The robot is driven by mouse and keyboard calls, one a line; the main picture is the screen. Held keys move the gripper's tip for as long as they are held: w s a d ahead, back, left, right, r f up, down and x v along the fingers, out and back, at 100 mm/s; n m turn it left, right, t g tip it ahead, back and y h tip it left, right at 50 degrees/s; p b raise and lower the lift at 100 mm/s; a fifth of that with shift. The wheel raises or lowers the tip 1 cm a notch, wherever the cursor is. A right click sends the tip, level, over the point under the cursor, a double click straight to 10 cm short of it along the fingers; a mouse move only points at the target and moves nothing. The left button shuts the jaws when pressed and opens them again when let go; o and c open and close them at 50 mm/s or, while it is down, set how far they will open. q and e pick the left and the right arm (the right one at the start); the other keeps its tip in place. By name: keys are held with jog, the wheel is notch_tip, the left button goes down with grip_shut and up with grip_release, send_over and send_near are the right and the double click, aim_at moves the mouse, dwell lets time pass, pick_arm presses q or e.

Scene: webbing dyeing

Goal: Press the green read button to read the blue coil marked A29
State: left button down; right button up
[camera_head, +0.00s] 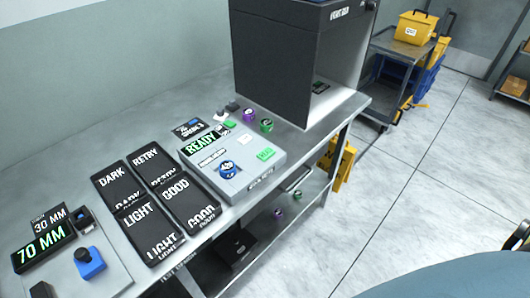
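The blue coil (228,170), whose white top label appears to read A29, sits on the front left part of a grey reader box (238,186) on the bench. The green read button (265,153) is on the right part of the same box, apart from the coil. A display (200,143) at the back of the box shows READY in green letters. Neither of my grippers can be made out in this view, and nothing touches the coil or the button.
Black trays marked DARK (112,174), RETRY (147,157), LIGHT (138,220) and GOOD (177,189) lie left of the reader. A purple coil (249,115) and a green-topped coil (267,125) stand behind it, near a tall dark cabinet (287,65). Open floor lies right.

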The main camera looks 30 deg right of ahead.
grip_shut()
dwell(1.5)
